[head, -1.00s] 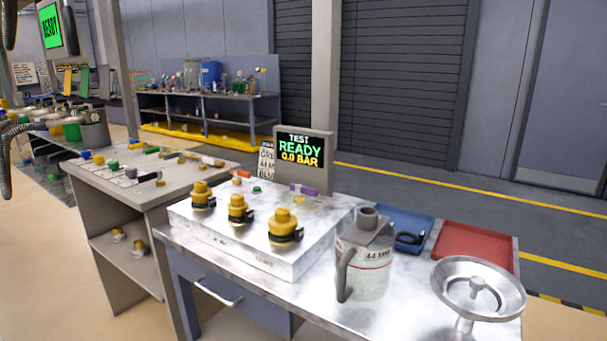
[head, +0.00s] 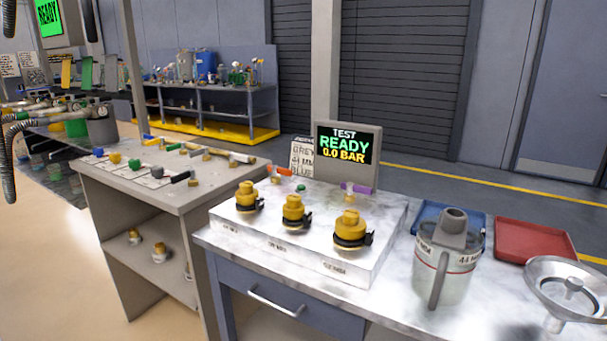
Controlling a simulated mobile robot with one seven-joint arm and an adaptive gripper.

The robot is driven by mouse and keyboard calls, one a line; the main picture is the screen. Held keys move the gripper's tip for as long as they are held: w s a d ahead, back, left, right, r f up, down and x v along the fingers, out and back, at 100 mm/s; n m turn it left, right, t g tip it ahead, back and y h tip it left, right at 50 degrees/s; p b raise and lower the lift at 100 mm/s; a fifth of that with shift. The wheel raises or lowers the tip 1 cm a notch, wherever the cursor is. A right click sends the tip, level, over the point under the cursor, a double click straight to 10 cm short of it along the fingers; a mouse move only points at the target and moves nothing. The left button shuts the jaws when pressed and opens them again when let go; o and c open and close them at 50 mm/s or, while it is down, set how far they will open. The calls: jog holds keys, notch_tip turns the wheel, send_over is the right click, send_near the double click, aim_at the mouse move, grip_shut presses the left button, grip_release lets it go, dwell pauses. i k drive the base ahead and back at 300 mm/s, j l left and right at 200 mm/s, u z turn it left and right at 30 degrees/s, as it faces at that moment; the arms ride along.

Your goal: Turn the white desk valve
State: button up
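The desk with small valves (head: 190,200) stands left of centre in the head view. A pale, whitish handle (head: 240,157) lies at the right end of its back row and looks like the white desk valve. Its exact turn angle is too small to tell. Other handles share the desktop: blue (head: 97,153), green (head: 134,163), grey (head: 156,171) and a dark one (head: 182,177). My gripper is not in view.
The marble-topped bench on the right bears a white block with yellow-capped fittings (head: 293,210), a jug (head: 445,265), a blue tray (head: 430,212), a red tray (head: 535,241) and a metal dish (head: 570,285). The test screen (head: 347,145) reads READY, 0.0 BAR. Open floor lies at left.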

aim_at(233, 157)
jog(key=i+j+z, duration=0.15)
jog(key=j, duration=0.5)
jog(key=i+j+z, duration=0.2)
jog(key=j, duration=0.45)
jog(key=i+j+z, duration=0.15)
jog(key=j, duration=0.5)
jog(key=j+z, duration=0.2)
jog(key=j, duration=0.5)
jog(key=i+j+z, duration=0.1)
jog(key=j, duration=0.25)
jog(key=i+j+z, duration=0.1)
jog(key=j, duration=0.3)
jog(key=i+j+z, duration=0.1)
jog(key=i+j, duration=0.15)
jog(key=j, duration=0.15)
jog(key=i+j, duration=0.15)
jog(key=i, duration=0.5)
